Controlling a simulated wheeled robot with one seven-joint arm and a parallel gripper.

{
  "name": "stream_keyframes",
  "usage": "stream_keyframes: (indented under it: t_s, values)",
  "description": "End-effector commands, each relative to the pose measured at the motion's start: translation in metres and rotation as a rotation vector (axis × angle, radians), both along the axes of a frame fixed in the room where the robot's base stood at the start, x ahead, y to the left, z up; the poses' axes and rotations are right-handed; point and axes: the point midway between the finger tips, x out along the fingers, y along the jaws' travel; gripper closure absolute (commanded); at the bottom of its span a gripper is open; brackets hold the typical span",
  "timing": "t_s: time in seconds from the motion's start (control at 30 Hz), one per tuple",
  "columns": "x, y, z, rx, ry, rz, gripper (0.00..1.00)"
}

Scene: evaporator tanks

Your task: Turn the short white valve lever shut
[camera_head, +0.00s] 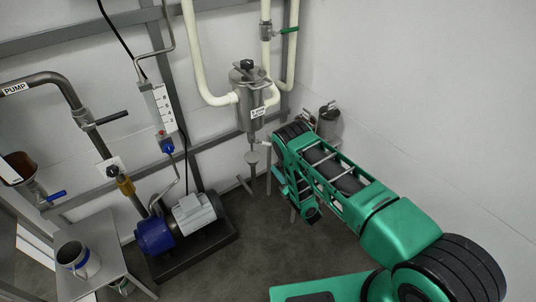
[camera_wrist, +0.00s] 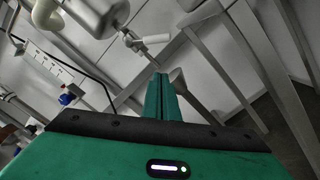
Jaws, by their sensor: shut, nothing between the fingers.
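The short white valve lever (camera_wrist: 156,39) sticks out to the right from a small metal valve (camera_wrist: 133,41) under the steel vessel in the wrist view. In the head view the lever (camera_head: 263,143) is a small pale bar under the vessel (camera_head: 250,97), close to my arm's end. My gripper (camera_wrist: 160,78) is shut and empty. In the wrist view its green fingertips appear just below the lever, with a visible gap in the picture; the depth between them is hard to tell.
A metal funnel (camera_wrist: 178,80) sits just behind and right of my fingertips in the wrist view. Cream pipes (camera_head: 196,60) and a green-handled valve (camera_head: 288,30) are above. A blue and grey pump (camera_head: 180,225) stands at the lower left. Grey frame bars surround the vessel.

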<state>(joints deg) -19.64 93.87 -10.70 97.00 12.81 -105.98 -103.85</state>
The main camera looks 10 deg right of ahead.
Motion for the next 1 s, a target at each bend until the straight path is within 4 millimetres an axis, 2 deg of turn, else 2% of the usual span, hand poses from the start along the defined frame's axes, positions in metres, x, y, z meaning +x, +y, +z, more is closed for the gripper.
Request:
stream_keyframes:
  t_s: [0.1,0.2,0.37,0.57,0.93,1.0]
  values:
    - [-0.004,0.0,-0.004,-0.145,-0.055,0.002,1.0]
    - [-0.005,0.0,-0.006,-0.219,-0.084,0.002,1.0]
    - [-0.001,0.002,-0.007,-0.253,-0.098,0.003,1.0]
    - [0.024,0.014,-0.005,-0.25,-0.1,0.003,1.0]
    - [0.085,0.043,-0.002,-0.248,-0.1,0.003,1.0]
    - [0.091,0.038,0.006,-0.252,-0.098,0.002,1.0]
